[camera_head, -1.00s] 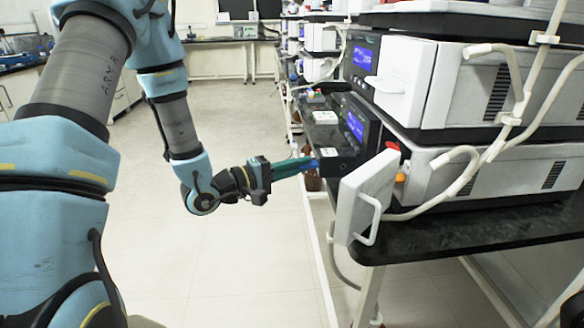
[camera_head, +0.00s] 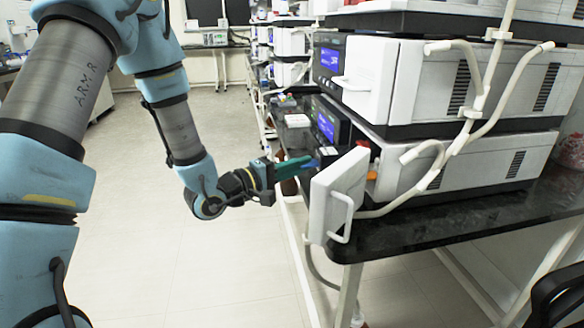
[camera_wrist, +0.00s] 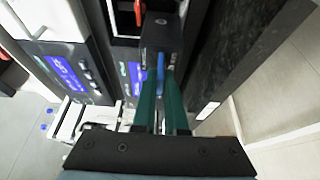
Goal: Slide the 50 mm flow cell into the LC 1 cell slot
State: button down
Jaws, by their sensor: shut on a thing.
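My gripper (camera_head: 308,163) has long green fingers. In the wrist view its fingertips (camera_wrist: 161,85) are shut on the blue tab (camera_wrist: 160,68) of a black block (camera_wrist: 160,32), which looks like the flow cell. In the head view the dark cell (camera_head: 327,154) with a pale label shows just beyond the fingertips, left of the open white door (camera_head: 333,195) of the lower instrument. The slot opening is hidden by the door in the head view. In the wrist view a dark recess with a red part (camera_wrist: 138,12) lies beyond the block. I cannot tell whether the block touches it.
The lower white instrument (camera_head: 470,165) and the upper one (camera_head: 450,85) stand on a black bench (camera_head: 440,220). The door has a protruding handle (camera_head: 342,220). White tubes (camera_head: 480,110) hang in front of the instruments. The floor (camera_head: 230,240) left of the bench is clear.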

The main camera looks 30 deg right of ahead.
aim_at(330, 163)
jog(key=shift+s+d+b, duration=0.15)
jog(key=shift+s+d, duration=0.3)
jog(key=shift+d, duration=0.7)
jog(key=shift+s+d+b, duration=0.1)
jog(key=shift+s+d, duration=0.3)
jog(key=shift+d, duration=0.7)
jog(key=shift+s+d+b, duration=0.15)
jog(key=shift+s+d, duration=0.3)
jog(key=shift+d, duration=0.7)
jog(key=shift+f, duration=0.1)
jog(key=c, duration=0.9)
grip_release()
jog(key=shift+f, duration=0.1)
jog(key=shift+a, duration=0.15)
jog(key=a, duration=0.7)
jog(key=a+b, duration=0.1)
jog(key=a, duration=0.2)
jog(key=shift+s+a, duration=0.25)
jog(key=shift+a, duration=0.05)
